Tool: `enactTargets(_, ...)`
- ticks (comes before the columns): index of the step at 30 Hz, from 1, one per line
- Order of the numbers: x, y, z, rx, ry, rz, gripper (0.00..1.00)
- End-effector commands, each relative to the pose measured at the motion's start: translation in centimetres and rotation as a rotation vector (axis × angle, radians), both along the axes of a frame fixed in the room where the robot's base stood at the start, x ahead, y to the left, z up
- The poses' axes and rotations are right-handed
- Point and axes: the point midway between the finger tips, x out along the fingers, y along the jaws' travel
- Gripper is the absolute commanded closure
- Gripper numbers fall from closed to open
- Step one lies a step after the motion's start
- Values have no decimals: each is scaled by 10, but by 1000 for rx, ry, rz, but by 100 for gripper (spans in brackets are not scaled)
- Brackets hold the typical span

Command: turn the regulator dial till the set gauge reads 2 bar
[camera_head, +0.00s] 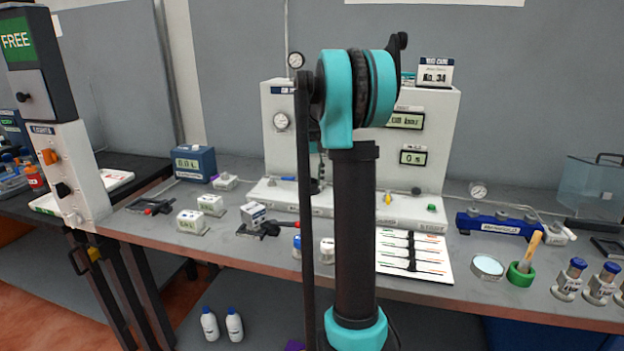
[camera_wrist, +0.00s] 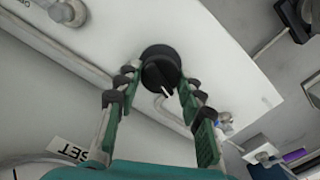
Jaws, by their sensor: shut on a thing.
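The black round regulator dial (camera_wrist: 160,70) sits on a white panel in the wrist view, with a pale pointer mark on its face. My gripper (camera_wrist: 160,82) has its green-and-grey fingers closed on either side of the dial. A label with "SET" (camera_wrist: 70,151) shows at the lower left of the wrist view. In the head view the white dispenser housing (camera_head: 448,140) stands at the back of the bench. A round gauge (camera_head: 281,121) is on its front left; its reading is too small to tell. My arm hides the dial in the head view.
Another gauge (camera_head: 296,60) rises above the housing. Two digital displays (camera_head: 413,157) sit on its right. Small white boxes (camera_head: 191,221) and a blue meter (camera_head: 194,163) are to the left.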

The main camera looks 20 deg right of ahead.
Motion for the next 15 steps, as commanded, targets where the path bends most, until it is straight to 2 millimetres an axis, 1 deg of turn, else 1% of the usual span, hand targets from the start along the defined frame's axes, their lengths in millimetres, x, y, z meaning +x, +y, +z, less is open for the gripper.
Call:
enactTargets(6, 1, 0, 0, 0, -1, -51, 91)
enactTargets(15, 1, 0, 0, 0, -2, -63, 91)
